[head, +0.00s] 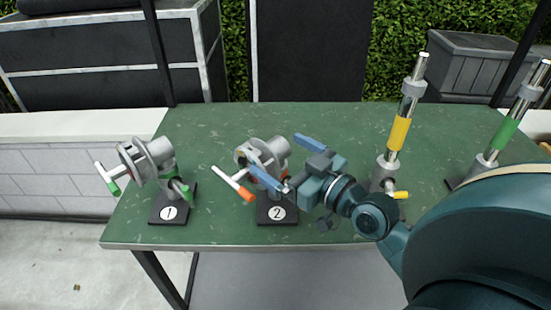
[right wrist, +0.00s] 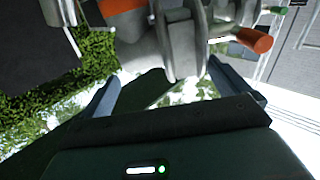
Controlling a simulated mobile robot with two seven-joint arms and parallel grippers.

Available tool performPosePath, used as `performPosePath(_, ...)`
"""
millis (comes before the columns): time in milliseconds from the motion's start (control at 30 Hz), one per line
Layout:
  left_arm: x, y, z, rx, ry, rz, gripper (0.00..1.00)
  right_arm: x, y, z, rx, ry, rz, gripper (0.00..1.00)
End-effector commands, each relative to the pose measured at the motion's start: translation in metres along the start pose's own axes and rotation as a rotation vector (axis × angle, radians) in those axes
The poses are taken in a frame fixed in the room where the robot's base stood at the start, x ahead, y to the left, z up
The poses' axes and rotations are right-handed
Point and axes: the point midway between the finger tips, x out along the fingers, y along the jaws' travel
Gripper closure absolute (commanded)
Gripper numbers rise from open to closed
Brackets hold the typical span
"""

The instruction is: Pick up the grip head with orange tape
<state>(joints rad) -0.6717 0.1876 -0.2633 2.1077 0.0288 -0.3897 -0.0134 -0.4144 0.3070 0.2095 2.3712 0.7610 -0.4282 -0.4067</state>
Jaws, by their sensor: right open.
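The grip head with orange tape (head: 272,149) is a grey metal clamp head on the black stand marked 2 (head: 268,213). Orange tape shows on its T-handle end. My right gripper (head: 288,161) is open at the right side of this head, its two blue fingers apart, the nearer one overlapping the head in the head view. In the right wrist view the grey head (right wrist: 182,45) lies ahead of and partly between the open fingers (right wrist: 170,92), with orange parts at the top and right. I cannot tell whether a finger touches it. My left gripper is not in view.
A grip head with green tape (head: 150,160) sits on the stand marked 1 (head: 170,212) at the left. A post with yellow tape (head: 398,133) and one with green tape (head: 503,135) stand at the right. The green table (head: 215,125) is clear toward the back.

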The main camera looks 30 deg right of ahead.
Motion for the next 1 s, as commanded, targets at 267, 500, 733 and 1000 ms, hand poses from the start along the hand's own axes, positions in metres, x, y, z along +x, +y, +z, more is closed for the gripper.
performPosePath(267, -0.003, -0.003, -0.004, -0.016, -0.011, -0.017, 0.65, 0.036, 0.001, 0.000, 0.001, 0.002, 0.000, 0.00)
performPosePath(500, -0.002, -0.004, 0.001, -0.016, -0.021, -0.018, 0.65, 0.039, 0.000, 0.001, -0.001, 0.000, -0.001, 0.00)
performPosePath(733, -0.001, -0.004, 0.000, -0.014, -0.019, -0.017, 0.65, 0.039, 0.000, 0.001, -0.001, 0.000, -0.001, 0.15)
performPosePath(1000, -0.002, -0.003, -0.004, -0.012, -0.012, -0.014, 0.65, 0.039, 0.001, 0.002, -0.001, -0.001, -0.001, 0.37)
